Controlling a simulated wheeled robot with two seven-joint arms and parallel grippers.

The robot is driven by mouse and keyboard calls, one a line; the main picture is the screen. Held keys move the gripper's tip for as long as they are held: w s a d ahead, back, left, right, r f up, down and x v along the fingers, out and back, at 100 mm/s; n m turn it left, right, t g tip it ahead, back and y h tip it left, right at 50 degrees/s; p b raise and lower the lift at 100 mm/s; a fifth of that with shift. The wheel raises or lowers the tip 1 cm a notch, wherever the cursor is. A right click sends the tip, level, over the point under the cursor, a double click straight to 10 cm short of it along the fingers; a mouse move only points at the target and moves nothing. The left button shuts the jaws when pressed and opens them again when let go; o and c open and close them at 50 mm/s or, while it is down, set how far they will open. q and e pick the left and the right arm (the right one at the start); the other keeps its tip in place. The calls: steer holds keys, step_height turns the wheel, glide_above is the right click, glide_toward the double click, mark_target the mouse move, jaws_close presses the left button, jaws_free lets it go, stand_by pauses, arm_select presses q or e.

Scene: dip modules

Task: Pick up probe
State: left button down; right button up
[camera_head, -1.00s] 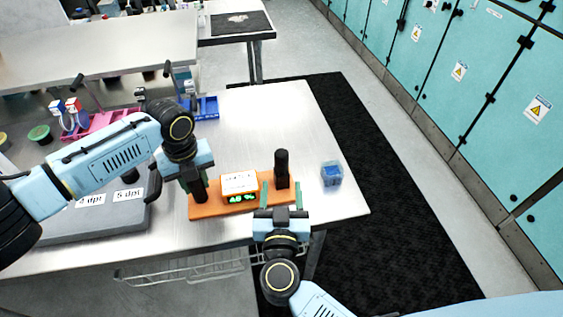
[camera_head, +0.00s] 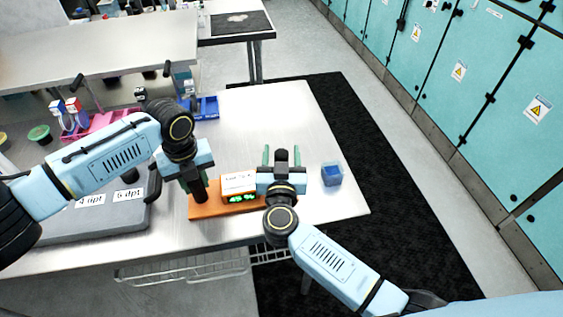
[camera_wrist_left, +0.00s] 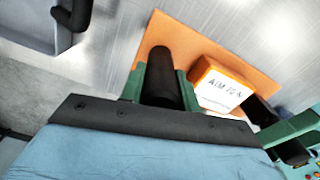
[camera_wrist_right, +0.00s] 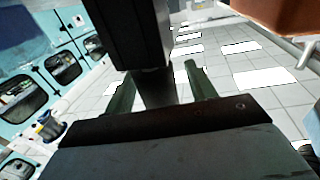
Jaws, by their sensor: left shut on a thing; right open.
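An orange base (camera_head: 208,209) lies on the metal table with a white label block and a green-lit display (camera_head: 241,198). A black upright handle, seemingly a probe (camera_head: 201,194), stands at its left end; it also shows in the left wrist view (camera_wrist_left: 162,75). My left gripper (camera_head: 195,184) is shut on this left handle, with green fingers on both sides. A second black handle (camera_head: 282,156) is at the right end, mostly hidden by my right gripper (camera_head: 281,154). That gripper is open, its fingers either side of the handle in the head view. A dark shaft shows between them in the right wrist view (camera_wrist_right: 156,86).
A small blue clear-sided box (camera_head: 332,174) stands right of the base. A grey case (camera_head: 85,222) with labels lies at left. Pink (camera_head: 103,121) and blue (camera_head: 207,106) racks stand behind. The table's back middle is clear.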

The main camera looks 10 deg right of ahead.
steer(key=shift+c, duration=0.3)
steer(key=c, duration=1)
step_height(320, 180, up, 10)
steer(key=shift+r, duration=0.1)
arm_select(q)
steer(key=c, duration=0.9)
jaws_free()
steer(key=shift+c, duration=0.2)
